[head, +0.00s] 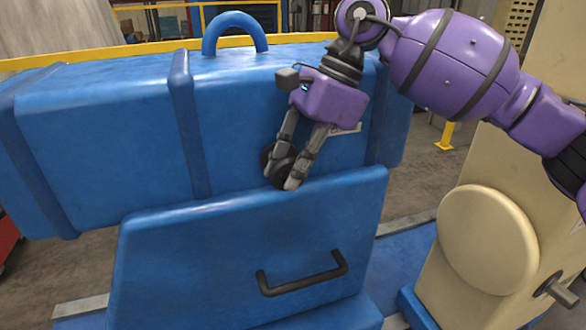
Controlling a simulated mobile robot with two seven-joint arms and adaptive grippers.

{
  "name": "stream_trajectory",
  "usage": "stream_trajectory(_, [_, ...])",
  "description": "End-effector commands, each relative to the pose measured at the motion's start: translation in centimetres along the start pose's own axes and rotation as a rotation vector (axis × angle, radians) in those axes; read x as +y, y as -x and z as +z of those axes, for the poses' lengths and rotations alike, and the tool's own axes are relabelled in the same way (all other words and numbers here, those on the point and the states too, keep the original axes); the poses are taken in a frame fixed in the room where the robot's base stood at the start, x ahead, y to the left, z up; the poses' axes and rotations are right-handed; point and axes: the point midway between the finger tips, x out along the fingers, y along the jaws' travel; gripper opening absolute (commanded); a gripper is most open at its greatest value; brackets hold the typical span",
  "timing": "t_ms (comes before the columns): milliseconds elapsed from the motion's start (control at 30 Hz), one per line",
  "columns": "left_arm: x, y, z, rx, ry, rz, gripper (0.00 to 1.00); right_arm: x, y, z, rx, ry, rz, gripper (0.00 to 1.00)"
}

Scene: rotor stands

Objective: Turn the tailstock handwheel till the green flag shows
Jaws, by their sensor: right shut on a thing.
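My right gripper (280,176) reaches down from the upper right, in front of the large blue housing (100,130). Its fingers are shut on a small dark round part (284,157) at the housing's front face. This may be the handwheel, but the fingers cover much of it and I cannot tell for sure. No green flag shows. A pale label plate (347,130) is partly hidden behind the gripper. My left gripper is not in view.
Below stands a blue box-like part (190,260) with a black bar handle (302,275). At right is a cream stand (445,285) with a round cream disc (487,238) and a grey metal shaft (555,291). A blue loop (235,20) tops the housing. A yellow rail (100,48) runs behind.

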Motion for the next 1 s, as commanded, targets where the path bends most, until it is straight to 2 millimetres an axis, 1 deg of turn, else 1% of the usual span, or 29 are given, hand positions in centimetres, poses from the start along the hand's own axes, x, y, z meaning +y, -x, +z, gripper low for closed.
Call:
stream_trajectory(33, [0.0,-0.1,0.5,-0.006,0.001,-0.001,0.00,-0.1,-0.2,-0.1,-0.026,-0.002,0.000,0.00])
stream_trajectory(200, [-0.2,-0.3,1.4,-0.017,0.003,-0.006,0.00,-0.1,-0.4,-0.3,-0.134,-0.005,0.003,0.00])
stream_trajectory(467, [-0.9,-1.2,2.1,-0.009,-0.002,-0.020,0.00,-0.1,-0.6,-0.5,-0.332,-0.004,0.003,0.00])
stream_trajectory(600, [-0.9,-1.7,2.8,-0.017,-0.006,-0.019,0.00,-0.1,-0.6,-0.6,-0.425,-0.003,0.001,0.00])
stream_trajectory(800, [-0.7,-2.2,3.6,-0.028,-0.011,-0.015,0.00,-0.1,-0.5,-0.5,-0.522,-0.002,0.000,0.00])
stream_trajectory(1000, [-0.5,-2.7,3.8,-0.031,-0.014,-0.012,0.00,-0.1,-0.3,-0.4,-0.570,0.001,-0.002,0.00])
